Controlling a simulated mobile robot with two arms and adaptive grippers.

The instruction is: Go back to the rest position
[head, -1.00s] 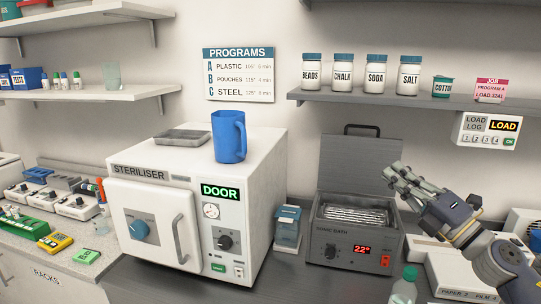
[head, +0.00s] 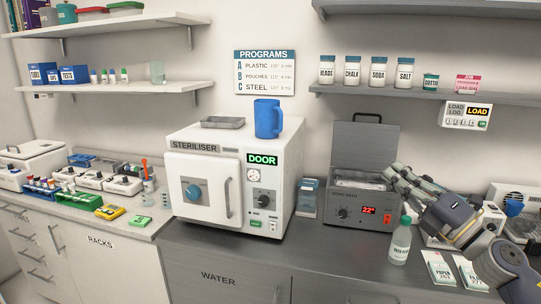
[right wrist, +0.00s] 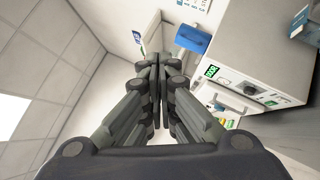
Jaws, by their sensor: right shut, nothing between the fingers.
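My right gripper (head: 396,176) comes in from the right in the head view, raised in front of the right side of the sonic bath (head: 354,205). Its fingers are together and hold nothing. The right wrist view also shows the closed fingers (right wrist: 158,62), with the steriliser (right wrist: 262,55) and the blue jug (right wrist: 192,38) beyond them to the right. My left gripper does not show in either view.
The white steriliser (head: 205,206) stands on the dark counter (head: 240,258), with the blue jug (head: 268,118) and a grey tray (head: 223,122) on top. A green-capped bottle (head: 400,243) stands below my right arm. A shelf with jars (head: 379,73) is above.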

